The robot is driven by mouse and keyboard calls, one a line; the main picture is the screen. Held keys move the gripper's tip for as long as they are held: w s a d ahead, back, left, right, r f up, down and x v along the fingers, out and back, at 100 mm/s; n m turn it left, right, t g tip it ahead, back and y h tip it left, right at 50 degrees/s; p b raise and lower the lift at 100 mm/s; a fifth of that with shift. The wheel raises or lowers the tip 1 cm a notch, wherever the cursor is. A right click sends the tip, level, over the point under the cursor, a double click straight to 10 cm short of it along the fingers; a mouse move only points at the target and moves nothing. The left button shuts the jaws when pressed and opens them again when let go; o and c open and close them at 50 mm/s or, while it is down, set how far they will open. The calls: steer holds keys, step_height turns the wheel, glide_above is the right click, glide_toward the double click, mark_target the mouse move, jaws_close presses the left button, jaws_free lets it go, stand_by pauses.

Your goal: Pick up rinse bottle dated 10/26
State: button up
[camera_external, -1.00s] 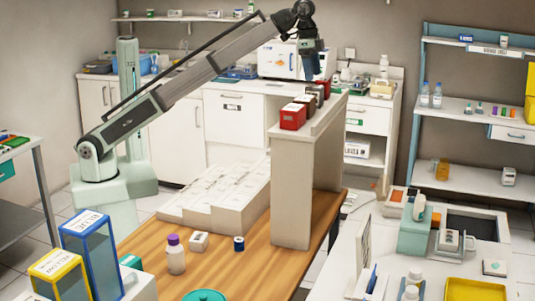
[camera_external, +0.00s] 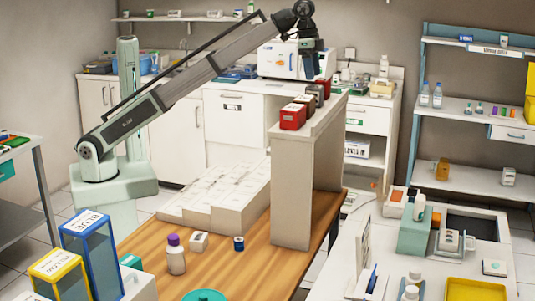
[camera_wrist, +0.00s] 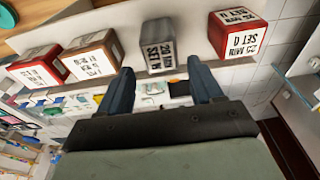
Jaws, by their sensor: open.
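No date of 10/26 can be read on any bottle. A white bottle with a purple cap (camera_external: 176,254) stands upright on the wooden table. Two clear bottles with blue caps (camera_external: 431,95) stand on the right shelf.
On the ledge (camera_external: 320,122) stand a red box (camera_external: 292,117), a dark grey box (camera_wrist: 158,43), a brown box (camera_wrist: 93,54) and another red box (camera_wrist: 238,32). Blue and yellow boxes (camera_external: 88,250) stand front left.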

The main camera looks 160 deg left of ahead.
steer(key=w+d+f+m, duration=0.1)
steer(key=w+d, duration=0.4)
steer(key=d, duration=0.2)
steer(key=w+d+f+m+t, duration=0.1)
steer(key=w+d, duration=0.4)
steer(key=d, duration=0.3)
steer(key=w+d+f+m+t, duration=0.1)
steer(key=w+d+m, duration=0.1)
steer(key=w+d, duration=0.4)
steer(key=shift+d+h, duration=0.3)
steer(key=shift+d, duration=0.55)
steer(key=w+d+f+m, duration=0.1)
steer(key=d+f+m, duration=0.1)
steer(key=d+f, duration=1.1)
steer(key=m+t, duration=0.1)
steer(key=m, duration=0.2)
glide_toward(173, 236)
steer(key=shift+a+x, duration=0.2)
steer(key=shift+x, duration=1.6)
steer(key=shift+d+x, duration=0.2)
steer(key=shift+x, duration=2.4)
